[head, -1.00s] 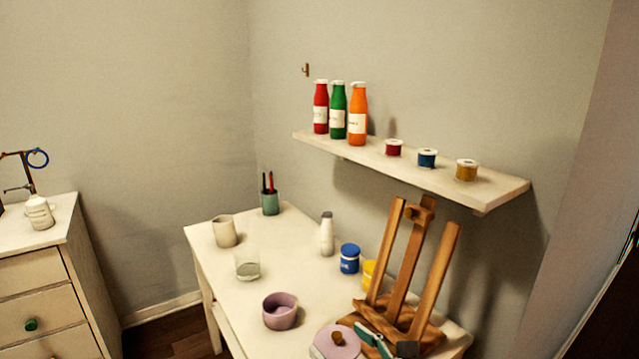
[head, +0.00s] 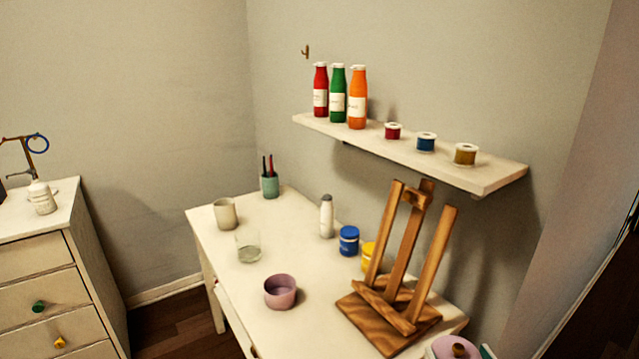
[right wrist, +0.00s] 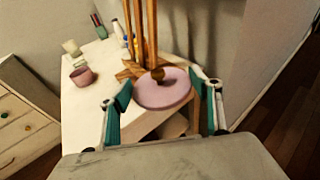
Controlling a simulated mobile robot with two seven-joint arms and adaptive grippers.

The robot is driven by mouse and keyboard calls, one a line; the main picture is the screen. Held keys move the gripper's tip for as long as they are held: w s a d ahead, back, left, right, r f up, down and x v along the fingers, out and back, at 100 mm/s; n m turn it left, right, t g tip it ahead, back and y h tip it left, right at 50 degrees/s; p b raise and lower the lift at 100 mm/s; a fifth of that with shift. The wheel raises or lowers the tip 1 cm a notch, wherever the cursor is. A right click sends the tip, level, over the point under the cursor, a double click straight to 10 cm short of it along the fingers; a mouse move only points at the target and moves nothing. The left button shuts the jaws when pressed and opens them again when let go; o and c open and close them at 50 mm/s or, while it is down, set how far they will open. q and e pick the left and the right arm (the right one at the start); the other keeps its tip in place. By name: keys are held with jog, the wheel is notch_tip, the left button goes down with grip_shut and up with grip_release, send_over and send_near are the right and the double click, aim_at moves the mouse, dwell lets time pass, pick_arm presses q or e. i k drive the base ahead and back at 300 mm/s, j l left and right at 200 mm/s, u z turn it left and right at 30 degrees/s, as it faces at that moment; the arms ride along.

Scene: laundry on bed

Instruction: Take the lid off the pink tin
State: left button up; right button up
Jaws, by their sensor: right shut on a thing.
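The pink tin (head: 280,293) stands upright and open on the table, its mouth uncovered. It also shows in the right wrist view (right wrist: 82,78). The round pink lid with a brown knob (head: 441,345) is away from the tin, at the bottom edge of the head view. In the right wrist view the lid (right wrist: 160,95) sits between the teal fingers of my right gripper (right wrist: 163,88), which is shut on it. In the head view only a sliver of my right gripper (head: 486,351) shows. My left gripper is in neither view.
The wooden easel (head: 405,265) stands on the table's right end, close to the lid. A glass (head: 249,247), a beige cup (head: 226,214), a white bottle (head: 326,216) and a blue jar (head: 348,240) stand behind the tin. The white table (head: 235,285) is clear around the tin.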

aim_at(280, 290)
jog(key=i+j+z, duration=0.15)
jog(key=j+z, duration=0.15)
jog(key=z, duration=0.15)
jog(key=i+j+z, duration=0.1)
jog(key=j+z, duration=0.2)
jog(key=z, duration=0.15)
jog(key=i+j+z, duration=0.1)
jog(key=j+z, duration=0.15)
jog(key=j, duration=0.6)
jog(key=j+z, duration=0.2)
jog(key=j, duration=2.7)
